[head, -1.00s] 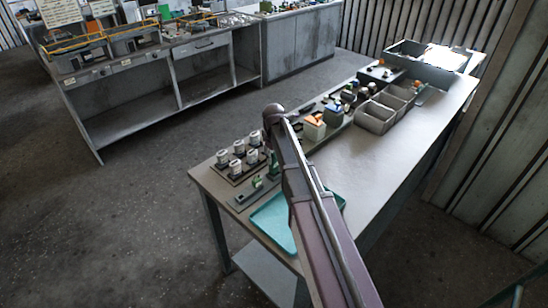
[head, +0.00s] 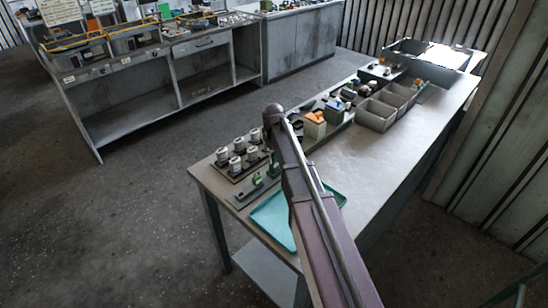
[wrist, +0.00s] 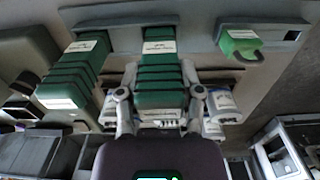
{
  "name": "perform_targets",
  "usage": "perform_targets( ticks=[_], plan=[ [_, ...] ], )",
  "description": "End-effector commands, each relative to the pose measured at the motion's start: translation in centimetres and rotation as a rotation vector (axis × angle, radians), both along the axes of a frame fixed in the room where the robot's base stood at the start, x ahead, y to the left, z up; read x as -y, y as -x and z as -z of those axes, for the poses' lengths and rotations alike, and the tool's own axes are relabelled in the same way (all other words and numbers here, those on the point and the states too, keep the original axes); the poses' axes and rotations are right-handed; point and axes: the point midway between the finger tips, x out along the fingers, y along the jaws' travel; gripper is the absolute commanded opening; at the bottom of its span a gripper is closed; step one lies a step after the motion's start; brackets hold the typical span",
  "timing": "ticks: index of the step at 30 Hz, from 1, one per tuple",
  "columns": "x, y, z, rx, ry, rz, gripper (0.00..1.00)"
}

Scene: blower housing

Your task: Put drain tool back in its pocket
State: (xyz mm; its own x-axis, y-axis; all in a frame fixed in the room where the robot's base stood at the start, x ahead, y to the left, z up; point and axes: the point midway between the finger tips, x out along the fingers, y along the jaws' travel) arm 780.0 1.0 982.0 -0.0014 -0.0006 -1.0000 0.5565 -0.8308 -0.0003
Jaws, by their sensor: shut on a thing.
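In the wrist view my gripper (wrist: 160,102) is shut on a dark green ribbed tool with a white label, taken to be the drain tool (wrist: 160,73); the label is too blurred to read. One finger is on each side of it. Its far end overlaps a grey holder strip (wrist: 208,38); I cannot tell whether it sits in a pocket. A dark slot (wrist: 292,36) shows at the strip's right end, beside a bright green piece (wrist: 240,43). In the head view the strip (head: 243,198) lies at the table's near left, and my arm hides the gripper.
A similar green labelled block (wrist: 72,75) stands close left of the held tool. A teal tray (head: 272,222) lies at the table's near end. Several white-topped cylinders (head: 238,146) stand on a dark base. Grey bins (head: 376,115) stand farther back; the table's right side is clear.

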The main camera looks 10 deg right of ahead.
Motion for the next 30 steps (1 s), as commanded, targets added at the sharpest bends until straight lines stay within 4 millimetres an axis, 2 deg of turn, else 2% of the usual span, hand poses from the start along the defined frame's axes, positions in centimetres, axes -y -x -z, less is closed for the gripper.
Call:
perform_targets(
  ticks=[21, 22, 25, 30],
  plan=[
    [0.0, 0.0, 1.09, 0.0, 0.0, 0.0, 0.16],
    [0.0, 0.0, 1.0, 0.0, 0.0, 0.0, 0.57],
    [0.0, 0.0, 0.98, 0.0, 0.0, 0.0, 0.86],
    [0.0, -0.01, 0.98, 0.0, 0.0, 0.0, 0.88]
  ],
)
